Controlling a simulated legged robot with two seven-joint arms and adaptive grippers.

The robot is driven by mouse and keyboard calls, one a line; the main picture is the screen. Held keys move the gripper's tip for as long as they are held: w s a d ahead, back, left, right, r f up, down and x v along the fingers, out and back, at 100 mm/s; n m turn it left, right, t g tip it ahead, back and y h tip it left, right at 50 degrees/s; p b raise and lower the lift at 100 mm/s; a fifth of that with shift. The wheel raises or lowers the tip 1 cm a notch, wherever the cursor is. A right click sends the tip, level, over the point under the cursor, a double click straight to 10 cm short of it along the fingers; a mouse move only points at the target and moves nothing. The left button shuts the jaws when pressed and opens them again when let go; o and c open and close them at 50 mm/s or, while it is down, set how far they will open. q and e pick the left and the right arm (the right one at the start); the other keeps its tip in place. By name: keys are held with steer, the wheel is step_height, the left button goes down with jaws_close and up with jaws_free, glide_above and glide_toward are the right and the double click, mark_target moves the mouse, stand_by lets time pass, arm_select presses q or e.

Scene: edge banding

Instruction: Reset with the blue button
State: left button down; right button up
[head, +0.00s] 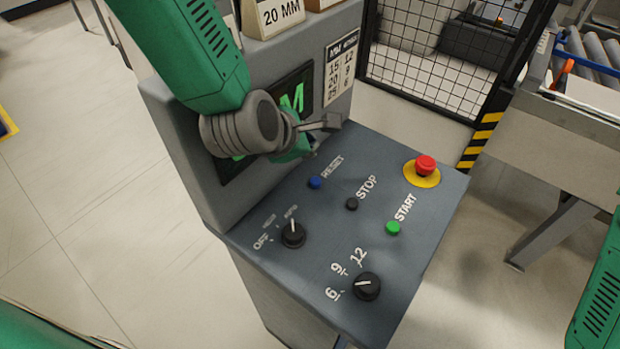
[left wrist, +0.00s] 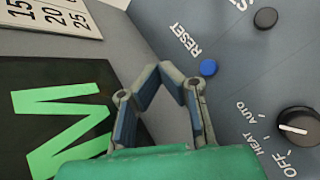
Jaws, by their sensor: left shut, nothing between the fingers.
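The blue button (head: 315,183) is a small round knob on the grey control panel, next to the word RESET. It also shows in the left wrist view (left wrist: 208,68), just beyond and to the right of the fingertips. My left gripper (head: 330,122) is shut and empty in front of the dark screen (head: 296,90), above the back part of the panel. In the left wrist view the fingertips (left wrist: 168,76) meet near the RESET label and look apart from the button. A green arm part of mine shows at the right edge of the head view, but no right gripper shows.
The panel (head: 330,215) also has a black STOP button (head: 352,204), a green START button (head: 393,228), a red emergency stop (head: 425,166) and two black dials (head: 293,235), (head: 367,286). The upright screen housing stands behind. A mesh fence (head: 440,50) and a roller conveyor (head: 590,60) are farther back.

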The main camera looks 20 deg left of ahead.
mark_target(315, 181)
arm_select(q)
steer(key=d+f+b, duration=0.1)
steer(key=f, duration=0.1)
steer(key=d+f+b, duration=0.1)
steer(key=f+b, duration=0.1)
steer(key=d+f+b, duration=0.1)
steer(key=f, duration=0.1)
steer(key=shift+s+b, duration=0.1)
steer(key=shift+b, duration=0.3)
steer(key=shift+f, duration=0.3)
steer(key=shift+a+f+b, duration=0.15)
steer(key=shift+a+b, duration=0.05)
steer(key=shift+b, duration=0.15)
steer(key=shift+a, duration=0.85)
steer(key=shift+d, duration=0.55)
arm_select(e)
step_height(315, 181, down, 6)
steer(key=d, duration=0.1)
steer(key=shift+d, duration=0.35)
arm_select(q)
steer(key=shift+a, duration=0.3)
arm_select(e)
steer(key=shift+s+a, duration=0.1)
steer(key=shift+a, duration=0.15)
arm_select(q)
steer(key=shift+d+f, duration=0.1)
